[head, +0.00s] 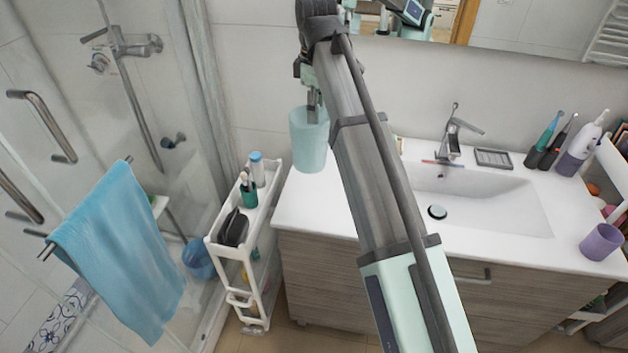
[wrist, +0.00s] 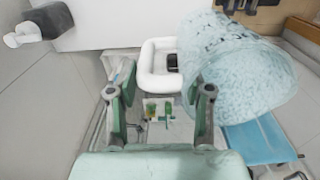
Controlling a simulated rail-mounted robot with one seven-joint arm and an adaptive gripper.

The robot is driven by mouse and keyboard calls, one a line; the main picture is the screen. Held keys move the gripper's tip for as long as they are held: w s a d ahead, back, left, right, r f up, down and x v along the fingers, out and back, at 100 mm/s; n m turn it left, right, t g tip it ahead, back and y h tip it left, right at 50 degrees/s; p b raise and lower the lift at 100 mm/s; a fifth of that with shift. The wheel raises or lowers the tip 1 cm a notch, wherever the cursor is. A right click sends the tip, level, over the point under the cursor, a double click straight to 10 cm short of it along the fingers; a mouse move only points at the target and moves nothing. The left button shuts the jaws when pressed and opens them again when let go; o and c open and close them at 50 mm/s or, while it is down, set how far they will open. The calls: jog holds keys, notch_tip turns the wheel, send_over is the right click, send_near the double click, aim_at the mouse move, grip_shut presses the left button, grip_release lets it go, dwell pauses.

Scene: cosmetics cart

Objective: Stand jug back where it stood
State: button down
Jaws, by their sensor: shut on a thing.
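The jug (head: 309,143) is a pale blue-green cylinder, upright over the left end of the white counter (head: 297,208) in the head view. I cannot tell whether its base touches the counter. My gripper (head: 313,103) points down at the jug's rim and is shut on the jug. In the wrist view the jug (wrist: 245,70) shows large and mottled at the right, beside one finger of my gripper (wrist: 156,90). The exact contact between finger and jug wall is unclear, and the jug's handle cannot be made out.
A white slim cart (head: 262,215) with bottles and a black pouch stands left of the counter. The sink (head: 490,200), faucet (head: 452,135) and purple cup (head: 601,242) are to the right. A mirror (head: 530,35) is behind. A blue towel (head: 120,250) hangs at left.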

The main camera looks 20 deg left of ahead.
notch_tip(320, 180, down, 17)
jog(key=p, duration=0.4)
jog(key=shift+p, duration=0.4)
jog(key=shift+f, duration=0.15)
jog(key=shift+c, duration=2.4)
grip_release()
jog(key=shift+f, duration=0.1)
notch_tip(320, 180, up, 12)
jog(key=b, duration=0.2)
jog(key=shift+b, duration=0.4)
